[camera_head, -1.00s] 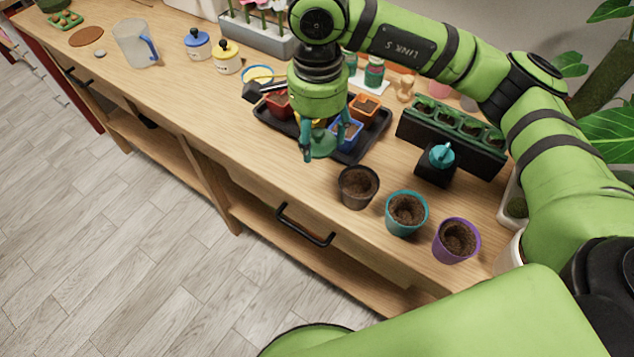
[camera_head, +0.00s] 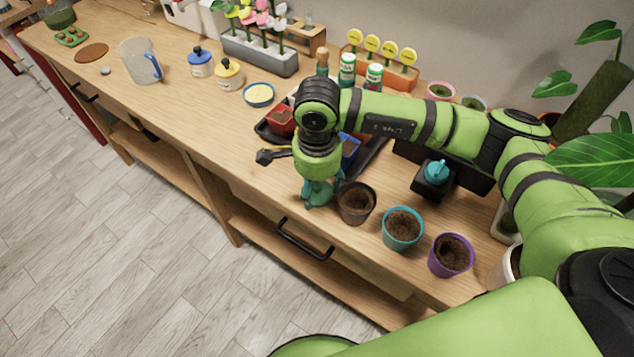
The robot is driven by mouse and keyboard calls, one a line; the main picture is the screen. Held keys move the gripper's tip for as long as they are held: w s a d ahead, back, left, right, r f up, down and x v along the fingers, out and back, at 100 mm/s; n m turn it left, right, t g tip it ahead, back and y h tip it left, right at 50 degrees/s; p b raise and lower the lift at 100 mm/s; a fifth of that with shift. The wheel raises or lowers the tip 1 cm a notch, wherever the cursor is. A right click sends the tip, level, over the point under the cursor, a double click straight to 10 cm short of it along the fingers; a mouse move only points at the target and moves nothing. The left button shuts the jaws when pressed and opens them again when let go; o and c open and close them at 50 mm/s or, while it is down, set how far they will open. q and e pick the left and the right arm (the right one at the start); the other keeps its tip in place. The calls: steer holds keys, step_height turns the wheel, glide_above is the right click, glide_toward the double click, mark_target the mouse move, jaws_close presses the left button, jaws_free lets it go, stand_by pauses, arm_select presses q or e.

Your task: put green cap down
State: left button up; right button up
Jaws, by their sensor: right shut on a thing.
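My right gripper (camera_head: 319,196) points down near the front edge of the bench, just left of the dark pot. It is shut on the green cap (camera_head: 317,199), a small teal-green round piece low between its fingertips. The fingers hide part of the cap. I cannot tell whether the cap touches the bench top. My left gripper is not in view.
A dark pot (camera_head: 356,204), a teal pot (camera_head: 403,229) and a purple pot (camera_head: 451,255) line the front edge. A black tray (camera_head: 372,158) with small coloured pots sits behind my gripper, partly hidden. Bare bench top (camera_head: 215,125) lies to the left.

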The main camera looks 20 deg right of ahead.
mark_target(317, 184)
steer(key=shift+f, duration=0.15)
steer(key=o, duration=0.8)
steer(key=shift+r, duration=0.65)
step_height(317, 184, up, 10)
steer(key=b, duration=0.3)
steer(key=shift+f, duration=0.15)
steer(key=shift+r, duration=0.7)
